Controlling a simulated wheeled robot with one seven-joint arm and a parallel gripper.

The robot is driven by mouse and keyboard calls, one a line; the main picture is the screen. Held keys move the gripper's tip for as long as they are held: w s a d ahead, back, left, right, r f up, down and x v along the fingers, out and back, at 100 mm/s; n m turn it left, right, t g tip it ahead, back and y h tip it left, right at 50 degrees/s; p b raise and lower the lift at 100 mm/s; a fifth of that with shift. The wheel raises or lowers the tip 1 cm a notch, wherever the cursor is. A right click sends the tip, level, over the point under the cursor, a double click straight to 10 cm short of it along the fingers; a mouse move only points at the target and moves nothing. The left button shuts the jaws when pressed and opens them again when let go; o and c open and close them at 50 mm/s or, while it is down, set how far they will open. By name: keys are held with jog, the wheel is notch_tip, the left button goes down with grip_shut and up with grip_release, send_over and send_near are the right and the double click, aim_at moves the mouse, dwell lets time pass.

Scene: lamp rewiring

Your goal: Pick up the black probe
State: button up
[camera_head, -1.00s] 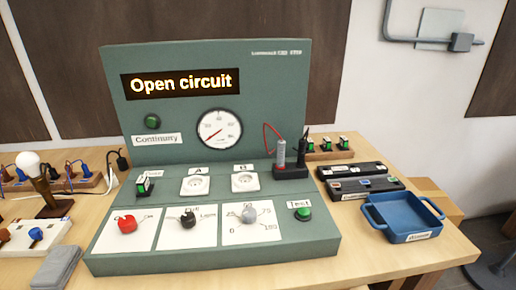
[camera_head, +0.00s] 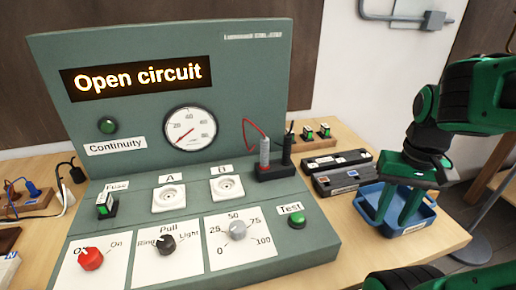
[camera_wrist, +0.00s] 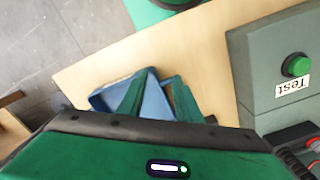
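The black probe (camera_head: 287,149) stands upright in a dark holder (camera_head: 279,173) at the right of the green tester panel. Beside it on the left stands a probe with a grey and red body (camera_head: 264,154), with a red lead. My gripper (camera_head: 394,218) is to the right of the holder, pointing down over the blue tray, with its green fingers apart and nothing between them. The fingers also show apart in the wrist view (camera_wrist: 154,84). The black probe cannot be made out in the wrist view.
The blue tray (camera_head: 363,207) sits at the table's right edge and also shows in the wrist view (camera_wrist: 104,99). Dark boxes (camera_head: 340,180) lie between it and the holder. Green-topped switches (camera_head: 306,132) stand behind. The panel (camera_head: 200,35) rises at the left.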

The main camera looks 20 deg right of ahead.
jog(key=shift+d, duration=0.3)
jog(key=shift+o, duration=0.9)
notch_tip(320, 180, up, 2)
jog(key=n, duration=2.1)
send_near(287, 150)
jog(key=shift+w+d+f, duration=0.2)
jog(key=shift+w+d, duration=0.15)
jog(key=shift+d, duration=0.1)
jog(key=shift+w+a+f, duration=0.1)
jog(key=shift+w+a, duration=0.05)
jog(key=shift+a, duration=0.1)
notch_tip(287, 150, down, 10)
jog(key=shift+f, duration=0.15)
